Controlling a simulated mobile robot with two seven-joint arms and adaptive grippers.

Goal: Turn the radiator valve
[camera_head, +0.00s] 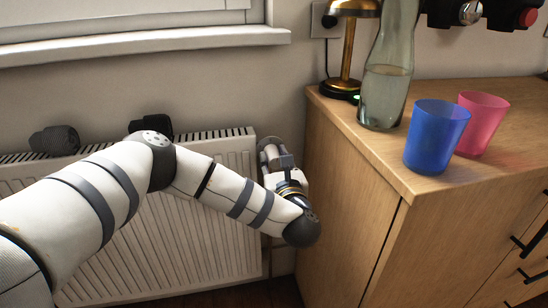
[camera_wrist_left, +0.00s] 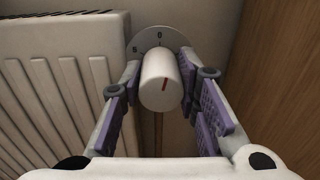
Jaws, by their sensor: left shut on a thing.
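My right gripper is in neither view.
The white radiator (camera_head: 225,262) is left of the knob under a window sill (camera_head: 140,45). Dark bundles (camera_head: 54,140) lie on top. A wooden cabinet (camera_head: 350,190) stands close right, bearing a glass bottle (camera_head: 388,75), blue cup (camera_head: 436,135), pink cup (camera_head: 484,120) and brass lamp (camera_head: 348,50).

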